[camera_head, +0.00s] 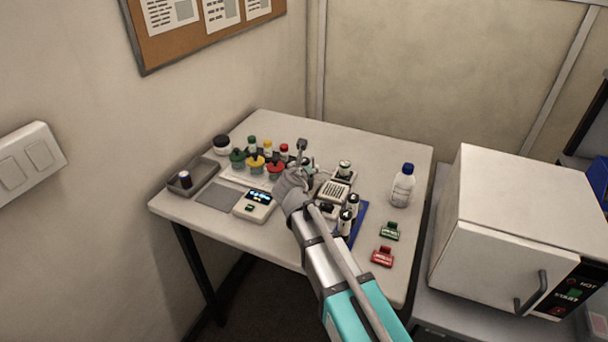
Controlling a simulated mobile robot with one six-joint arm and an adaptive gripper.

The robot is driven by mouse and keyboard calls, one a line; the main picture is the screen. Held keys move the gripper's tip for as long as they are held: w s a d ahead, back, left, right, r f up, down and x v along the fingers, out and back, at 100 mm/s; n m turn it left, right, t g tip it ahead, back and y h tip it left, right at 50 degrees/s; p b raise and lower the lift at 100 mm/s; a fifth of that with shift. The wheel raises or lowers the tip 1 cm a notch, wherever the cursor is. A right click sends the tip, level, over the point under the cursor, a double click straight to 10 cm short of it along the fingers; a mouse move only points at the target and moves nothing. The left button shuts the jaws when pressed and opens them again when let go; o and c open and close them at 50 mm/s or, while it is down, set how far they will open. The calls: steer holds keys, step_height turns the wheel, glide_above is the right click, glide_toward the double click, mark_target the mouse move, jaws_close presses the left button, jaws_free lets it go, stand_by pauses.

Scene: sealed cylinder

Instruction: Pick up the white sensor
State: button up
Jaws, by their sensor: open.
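My gripper (304,158) is over the middle of the table (385,150), at the end of my arm, which reaches in from the lower right. Its fingers are small in the picture and stand apart. I see nothing held between them. I cannot tell for sure which thing is the white sensor. A white block with a gridded top (333,192) stands just right of my gripper, and a white device with a lit display (254,206) is to its lower left. My wrist and arm hide part of the table between them.
Green, yellow and red capped containers (256,163) stand left of my gripper. A grey tray (207,169) is at the left edge. Dark-topped vials (345,222), a blue-capped bottle (403,186), green (390,231) and red clips (383,257) are right. A white oven (520,225) stands beyond.

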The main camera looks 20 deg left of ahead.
stand_by(0.4)
jaws_close()
stand_by(0.4)
steer(key=shift+r, duration=0.2)
step_height(320, 180, up, 10)
steer(key=p, duration=1)
steer(key=shift+f, duration=0.2)
stand_by(0.4)
